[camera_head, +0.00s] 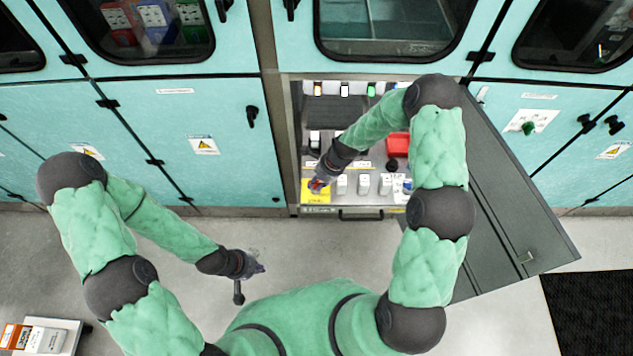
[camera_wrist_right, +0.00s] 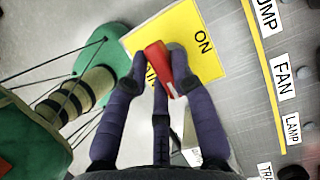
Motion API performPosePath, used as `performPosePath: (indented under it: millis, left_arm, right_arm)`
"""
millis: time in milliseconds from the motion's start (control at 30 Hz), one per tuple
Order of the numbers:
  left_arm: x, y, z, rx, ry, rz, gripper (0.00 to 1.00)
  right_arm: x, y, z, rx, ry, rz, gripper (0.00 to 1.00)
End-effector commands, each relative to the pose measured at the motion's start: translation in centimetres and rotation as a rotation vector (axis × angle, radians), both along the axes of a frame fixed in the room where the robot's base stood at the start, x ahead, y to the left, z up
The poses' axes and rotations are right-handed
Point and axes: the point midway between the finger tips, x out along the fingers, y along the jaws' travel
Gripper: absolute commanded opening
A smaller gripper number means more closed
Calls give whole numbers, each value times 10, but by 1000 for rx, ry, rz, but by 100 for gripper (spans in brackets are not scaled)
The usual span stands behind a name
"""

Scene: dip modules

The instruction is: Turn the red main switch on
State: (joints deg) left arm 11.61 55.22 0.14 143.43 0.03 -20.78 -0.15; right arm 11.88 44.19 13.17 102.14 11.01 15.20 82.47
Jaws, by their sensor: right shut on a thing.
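The red main switch (camera_wrist_right: 155,58) is a red lever on a yellow plate (camera_wrist_right: 200,50) in the right wrist view. "ON" is printed near the plate's upper right part, and other lettering is partly covered. My right gripper (camera_wrist_right: 172,75) is shut on the red lever, with its dark fingers around it. In the head view, the right gripper (camera_head: 318,186) reaches to the yellow plate (camera_head: 316,198) at the lower left of the open cabinet. My left gripper (camera_head: 250,266) hangs empty over the floor, apart from the cabinet; its fingers are too small to judge.
White modules (camera_head: 364,184) stand right of the yellow plate, and a red box (camera_head: 397,144) sits behind. The panel carries PUMP, FAN (camera_wrist_right: 282,80) and LAMP labels. The open dark door (camera_head: 515,215) extends to the right.

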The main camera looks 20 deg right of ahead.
Motion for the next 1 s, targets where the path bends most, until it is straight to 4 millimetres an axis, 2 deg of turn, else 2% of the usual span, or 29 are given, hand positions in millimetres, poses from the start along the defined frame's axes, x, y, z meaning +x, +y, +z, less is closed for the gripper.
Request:
performPosePath:
  millis: [367,633,1000]
  left_arm:
    - [0,0,4,0,0,0,0]
    - [0,0,6,0,0,0,0]
    - [0,0,-1,0,0,0,0]
  right_arm:
    - [1,-1,0,0,0,130,0]
    - [2,-2,0,0,-1,362,0]
    - [4,-3,-1,-1,-1,717,0]
